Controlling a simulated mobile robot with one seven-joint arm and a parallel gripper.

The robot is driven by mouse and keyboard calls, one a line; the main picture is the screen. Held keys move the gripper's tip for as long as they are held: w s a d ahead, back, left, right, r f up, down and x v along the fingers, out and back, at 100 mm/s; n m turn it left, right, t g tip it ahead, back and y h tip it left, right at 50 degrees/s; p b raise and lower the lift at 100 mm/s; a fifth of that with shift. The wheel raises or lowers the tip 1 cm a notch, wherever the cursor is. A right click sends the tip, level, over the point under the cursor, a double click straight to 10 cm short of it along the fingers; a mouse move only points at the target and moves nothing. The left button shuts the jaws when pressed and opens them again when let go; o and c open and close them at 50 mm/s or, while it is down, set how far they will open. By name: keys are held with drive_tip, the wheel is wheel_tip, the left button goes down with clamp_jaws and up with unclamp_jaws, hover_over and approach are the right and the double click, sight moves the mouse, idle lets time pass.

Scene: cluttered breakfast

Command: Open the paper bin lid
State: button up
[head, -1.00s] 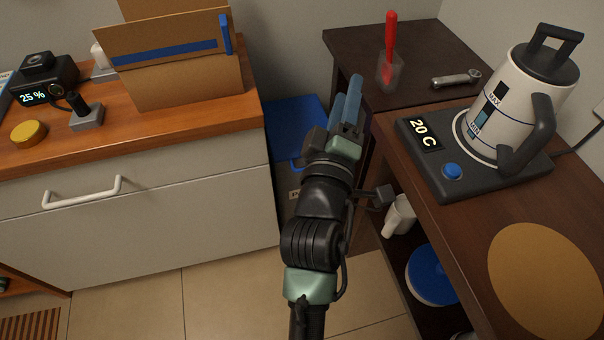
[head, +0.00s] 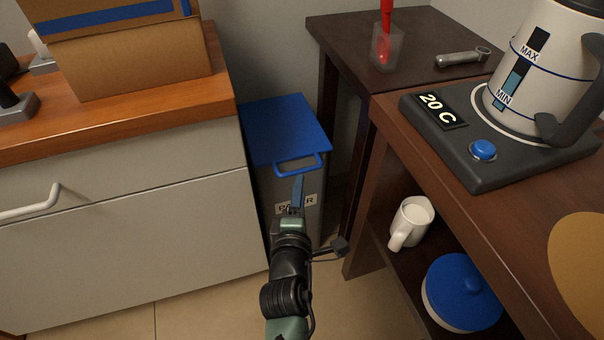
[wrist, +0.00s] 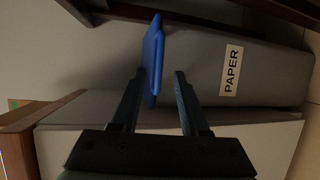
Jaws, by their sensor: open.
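The paper bin (head: 318,205) is a grey box with a "PAPER" label, standing between the drawer cabinet and the dark table. Its blue lid (head: 285,125) is shut. A blue loop handle (head: 299,165) sticks out at the lid's front edge. My gripper (head: 298,190) is in front of the bin, just below the handle in the head view. In the wrist view my gripper (wrist: 157,95) is open, with the blue lid edge and handle (wrist: 153,60) ahead, between the lines of its two fingers. I cannot tell whether a finger touches it. The label partly hides behind my gripper.
The wooden-topped cabinet (head: 130,215) stands close on the left of the bin. The dark table (head: 345,45) and shelf unit, with a white mug (head: 411,222) and a blue-lidded pot (head: 463,292), stand close on the right. Floor shows in front.

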sight(303, 169)
drive_tip(key=w+b, duration=0.1)
drive_tip(key=w, duration=0.1)
drive_tip(key=w+f+b, duration=0.1)
drive_tip(key=w, duration=0.2)
drive_tip(key=w+b, duration=0.1)
drive_tip(key=w, duration=0.1)
drive_tip(key=shift+w+d+f, duration=0.15)
drive_tip(key=shift+w+d, duration=0.15)
drive_tip(key=shift+c, duration=0.3)
clamp_jaws()
idle(0.8)
